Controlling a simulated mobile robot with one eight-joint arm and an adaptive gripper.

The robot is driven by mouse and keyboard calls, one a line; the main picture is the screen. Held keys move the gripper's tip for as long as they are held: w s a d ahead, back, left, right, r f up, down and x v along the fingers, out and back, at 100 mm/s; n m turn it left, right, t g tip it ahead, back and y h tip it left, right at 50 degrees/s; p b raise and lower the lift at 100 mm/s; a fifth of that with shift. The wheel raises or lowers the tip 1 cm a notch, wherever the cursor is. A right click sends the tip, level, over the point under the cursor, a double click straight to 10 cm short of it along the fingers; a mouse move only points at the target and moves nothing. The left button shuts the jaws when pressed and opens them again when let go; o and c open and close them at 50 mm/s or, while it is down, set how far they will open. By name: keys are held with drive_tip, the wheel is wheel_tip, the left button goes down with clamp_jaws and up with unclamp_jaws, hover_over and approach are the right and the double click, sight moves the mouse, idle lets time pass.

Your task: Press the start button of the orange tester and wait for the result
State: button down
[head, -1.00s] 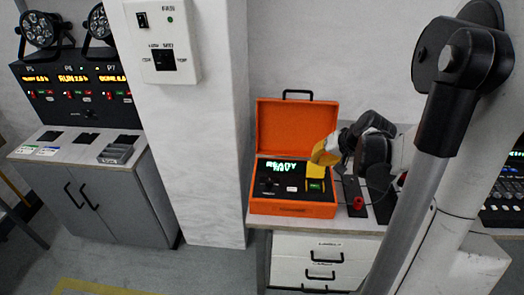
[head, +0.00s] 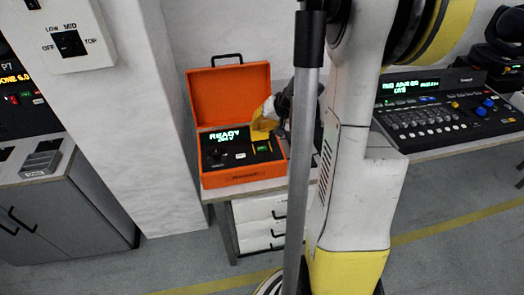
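The orange tester (head: 230,92) is an open orange case on a white-topped bench (head: 240,190), lid raised. Its black panel carries a lit green display (head: 223,136) whose top line reads READY; the second line is hard to read. A small green-and-yellow control (head: 263,148) and a white label sit at the panel's right. My gripper (head: 263,122), with yellow fingers, is over the right part of the panel, close above that control. I cannot tell whether it touches anything or whether its fingers are open. My own arm hides the area right of the case.
A wall switch box (head: 70,35) marked OFF, LOW, MID, TOP is on the pillar (head: 150,130) at left. A lighting console (head: 440,112) stands on a bench at right. White drawers (head: 262,225) are under the tester's bench. Grey floor is open in front.

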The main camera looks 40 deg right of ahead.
sight(259, 147)
drive_tip(key=shift+f+b, duration=2.1)
drive_tip(key=shift+f, duration=0.95)
drive_tip(key=shift+f+b, duration=0.45)
drive_tip(key=shift+f+b, duration=0.35)
drive_tip(key=shift+f, duration=0.05)
drive_tip(key=shift+r, duration=0.15)
drive_tip(key=shift+r+p, duration=0.65)
drive_tip(key=shift+r, duration=0.05)
drive_tip(key=shift+r+p, duration=1.9)
drive_tip(key=shift+r, duration=0.65)
